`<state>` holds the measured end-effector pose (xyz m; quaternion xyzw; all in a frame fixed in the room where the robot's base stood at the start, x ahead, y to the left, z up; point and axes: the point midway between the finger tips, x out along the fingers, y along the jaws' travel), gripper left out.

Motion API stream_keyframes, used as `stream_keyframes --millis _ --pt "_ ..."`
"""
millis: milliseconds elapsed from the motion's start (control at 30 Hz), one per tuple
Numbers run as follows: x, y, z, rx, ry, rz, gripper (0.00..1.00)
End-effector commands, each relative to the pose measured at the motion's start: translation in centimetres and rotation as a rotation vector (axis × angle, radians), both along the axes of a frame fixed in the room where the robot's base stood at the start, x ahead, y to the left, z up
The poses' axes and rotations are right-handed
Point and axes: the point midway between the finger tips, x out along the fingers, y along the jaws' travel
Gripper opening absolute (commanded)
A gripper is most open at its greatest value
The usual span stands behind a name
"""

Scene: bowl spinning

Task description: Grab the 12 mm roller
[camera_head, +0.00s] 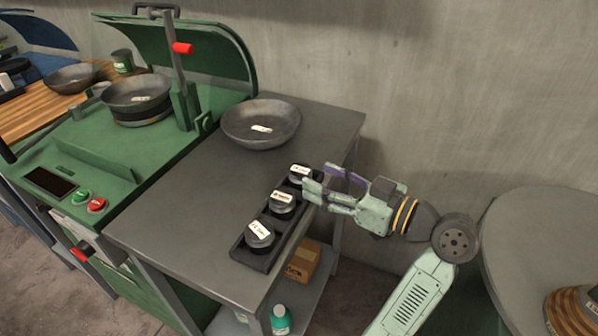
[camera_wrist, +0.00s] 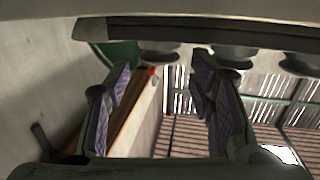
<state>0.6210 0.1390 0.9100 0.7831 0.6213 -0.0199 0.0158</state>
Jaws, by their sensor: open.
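Three dark rollers with white labels stand in a row in a black tray (camera_head: 240,252): a near one (camera_head: 260,237), a middle one (camera_head: 282,205) and a far one (camera_head: 299,174). The labels are too small to read surely, so I cannot tell which is the 12 mm roller. My gripper (camera_head: 318,180) is open, just right of the far roller. The wrist view appears upside down. There my open, purple-padded fingers (camera_wrist: 162,70) straddle the line to one roller (camera_wrist: 160,52), with nothing clearly gripped; two others (camera_wrist: 232,57) (camera_wrist: 301,63) lie to the right.
The tray is along the right edge of a grey table (camera_head: 200,190). A metal bowl (camera_head: 261,122) sits at the table's back. A green machine (camera_head: 90,150) stands left, a concrete wall (camera_head: 450,90) behind. A round grey table (camera_head: 530,235) is at right.

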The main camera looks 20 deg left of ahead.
Motion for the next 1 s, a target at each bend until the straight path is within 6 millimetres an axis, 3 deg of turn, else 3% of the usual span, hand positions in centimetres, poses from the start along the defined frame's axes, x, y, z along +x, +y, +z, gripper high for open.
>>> stream_keyframes --millis 500,767,1000 --pt "1.3 5.6 -0.2 0.000 0.000 0.000 0.49" --pt "1.4 5.8 -0.3 0.000 0.000 -0.001 0.48" --pt "1.4 5.8 -0.3 0.000 0.000 -0.001 0.33"
